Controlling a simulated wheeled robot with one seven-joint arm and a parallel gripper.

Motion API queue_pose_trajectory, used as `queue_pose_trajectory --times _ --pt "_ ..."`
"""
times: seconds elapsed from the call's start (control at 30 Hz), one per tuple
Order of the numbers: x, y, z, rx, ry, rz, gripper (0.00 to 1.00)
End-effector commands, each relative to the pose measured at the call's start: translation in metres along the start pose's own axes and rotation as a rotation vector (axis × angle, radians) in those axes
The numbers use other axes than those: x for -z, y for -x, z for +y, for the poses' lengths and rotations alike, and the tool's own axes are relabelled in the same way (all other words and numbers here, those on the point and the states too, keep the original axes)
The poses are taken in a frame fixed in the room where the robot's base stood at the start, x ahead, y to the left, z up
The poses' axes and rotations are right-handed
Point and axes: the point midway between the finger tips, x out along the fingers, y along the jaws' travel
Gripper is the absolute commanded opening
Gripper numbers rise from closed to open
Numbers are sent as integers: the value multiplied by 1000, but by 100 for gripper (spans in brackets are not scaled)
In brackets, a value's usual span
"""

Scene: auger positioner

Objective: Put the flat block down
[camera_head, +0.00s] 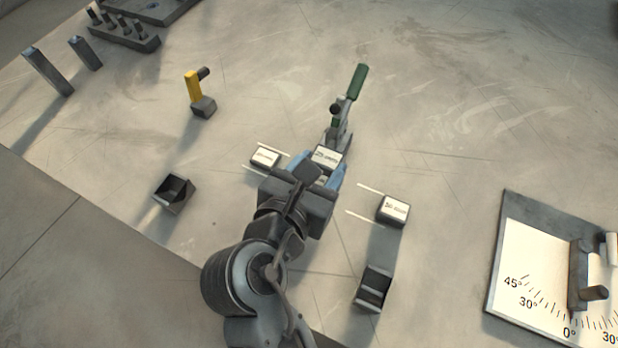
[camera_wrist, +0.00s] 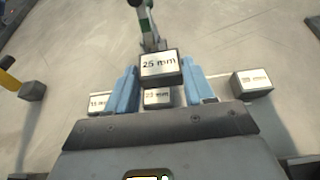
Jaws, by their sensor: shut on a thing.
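My gripper (camera_head: 318,168) is shut on a flat block (camera_head: 326,156) with a white, lettered top. In the wrist view the held block (camera_wrist: 158,66) reads "25 mm" and sits between the blue fingers. A second piece marked "25 mm" (camera_wrist: 158,97) shows just below it in that view, partly hidden by the held block and my gripper. I cannot tell how far the held block is above the surface.
White-topped blocks stand to the left (camera_head: 265,157) and right (camera_head: 393,210), near white lines. A green-handled clamp (camera_head: 342,115) stands close behind the held block. Dark open boxes (camera_head: 174,193) (camera_head: 374,288) flank my arm. A yellow-handled piece (camera_head: 195,92) and an angle plate (camera_head: 540,260) are farther off.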

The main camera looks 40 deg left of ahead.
Motion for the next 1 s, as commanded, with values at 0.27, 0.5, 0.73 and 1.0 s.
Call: queue_pose_trajectory --times 0.27,0.5,0.73,1.0 --pt "11 -4 17 1 -1 -3 6" --pt "40 -16 16 1 1 0 6" --pt "45 -18 16 0 -2 -3 6" --pt "48 -19 16 1 -1 0 58"
